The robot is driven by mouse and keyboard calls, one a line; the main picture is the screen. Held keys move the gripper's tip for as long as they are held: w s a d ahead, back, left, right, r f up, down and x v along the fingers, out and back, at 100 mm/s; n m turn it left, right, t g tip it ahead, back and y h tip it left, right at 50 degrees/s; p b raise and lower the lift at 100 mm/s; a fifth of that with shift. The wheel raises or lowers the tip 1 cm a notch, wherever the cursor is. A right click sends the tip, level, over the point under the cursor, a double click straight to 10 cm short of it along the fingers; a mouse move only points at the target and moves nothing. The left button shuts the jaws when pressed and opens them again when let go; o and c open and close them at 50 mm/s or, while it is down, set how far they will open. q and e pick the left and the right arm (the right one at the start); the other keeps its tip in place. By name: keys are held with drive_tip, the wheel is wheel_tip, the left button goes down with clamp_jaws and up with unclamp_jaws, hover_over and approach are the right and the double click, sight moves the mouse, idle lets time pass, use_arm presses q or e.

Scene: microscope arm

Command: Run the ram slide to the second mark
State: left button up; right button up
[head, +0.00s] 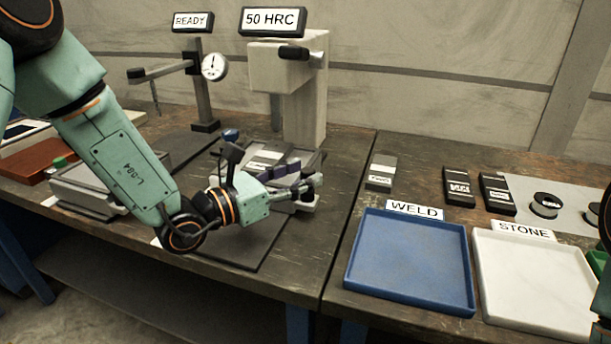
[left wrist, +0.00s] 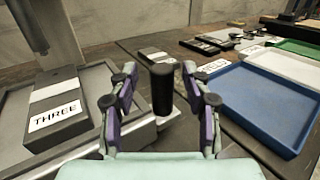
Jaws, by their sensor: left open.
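The grey hardness tester (head: 304,115) stands at the back of the left bench under a "50 HRC" sign. My left gripper (head: 306,186) is low in front of its column, over the tester's grey base. In the left wrist view, my left gripper (left wrist: 160,105) is open, with a finger on either side of an upright black handle (left wrist: 162,88). The fingers look apart from the handle. A block marked THREE (left wrist: 57,108) lies on the grey tray left of the fingers. The ram slide and its marks cannot be made out clearly. My right gripper is out of view.
A blue WELD tray (head: 411,289) and a white STONE tray (head: 535,275) sit on the right bench, with labelled blocks (head: 458,187) behind. A dial gauge stand (head: 203,95) with a READY sign stands behind my left arm.

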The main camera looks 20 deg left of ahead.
use_arm(q)
drive_tip(key=shift+x, duration=1.1)
drive_tip(key=shift+s, duration=0.2)
drive_tip(key=shift+w+d, duration=0.1)
drive_tip(key=shift+d, duration=0.05)
drive_tip(key=c, duration=0.3)
clamp_jaws()
